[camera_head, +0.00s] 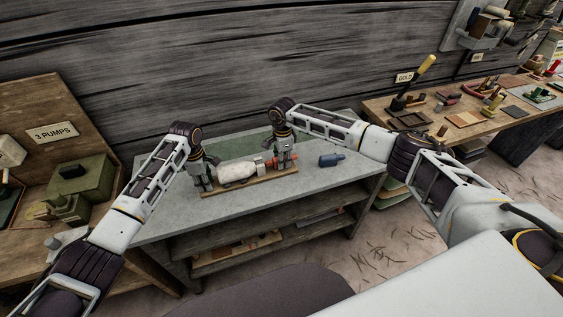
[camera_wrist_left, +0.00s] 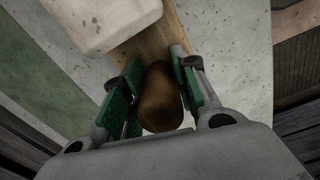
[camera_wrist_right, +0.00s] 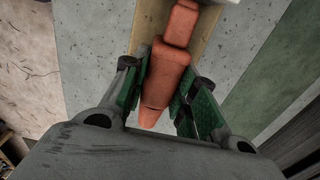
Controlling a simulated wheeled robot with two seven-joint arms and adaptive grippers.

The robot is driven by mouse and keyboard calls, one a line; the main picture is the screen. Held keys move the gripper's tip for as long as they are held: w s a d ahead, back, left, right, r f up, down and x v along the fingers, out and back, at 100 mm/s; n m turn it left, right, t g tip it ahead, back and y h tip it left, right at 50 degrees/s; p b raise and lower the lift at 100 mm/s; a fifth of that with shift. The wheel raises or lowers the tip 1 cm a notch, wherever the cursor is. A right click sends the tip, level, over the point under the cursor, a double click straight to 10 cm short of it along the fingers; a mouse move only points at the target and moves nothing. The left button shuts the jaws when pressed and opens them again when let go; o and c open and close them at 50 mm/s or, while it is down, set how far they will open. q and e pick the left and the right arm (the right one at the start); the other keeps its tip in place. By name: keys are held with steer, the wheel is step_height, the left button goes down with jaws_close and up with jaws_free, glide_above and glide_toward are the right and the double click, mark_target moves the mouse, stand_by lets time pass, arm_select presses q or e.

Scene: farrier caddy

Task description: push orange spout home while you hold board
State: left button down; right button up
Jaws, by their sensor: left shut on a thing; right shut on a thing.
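A wooden board (camera_head: 249,184) lies on the grey table with a white pump body (camera_head: 237,171) on it. My left gripper (camera_head: 203,187) is at the board's left end. In the left wrist view its green-padded fingers (camera_wrist_left: 155,92) are shut on a rounded brown knob (camera_wrist_left: 162,98), beside the white body (camera_wrist_left: 105,22). My right gripper (camera_head: 284,165) is at the board's right end. In the right wrist view its fingers (camera_wrist_right: 160,98) are shut around the tapered orange spout (camera_wrist_right: 165,78).
A blue bottle-like part (camera_head: 331,159) lies on the grey table (camera_head: 310,182) to the right of the board. A green mat (camera_head: 240,146) lies behind. A side bench with a "3 PUMPS" sign (camera_head: 54,133) stands at the left. Another bench with a "GOLD" sign (camera_head: 405,77) stands at the right.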

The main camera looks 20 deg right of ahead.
steer(key=shift+d, duration=0.15)
stand_by(0.8)
steer(key=o, duration=1.1)
steer(key=shift+r, duration=0.1)
steer(key=shift+r, duration=5.9)
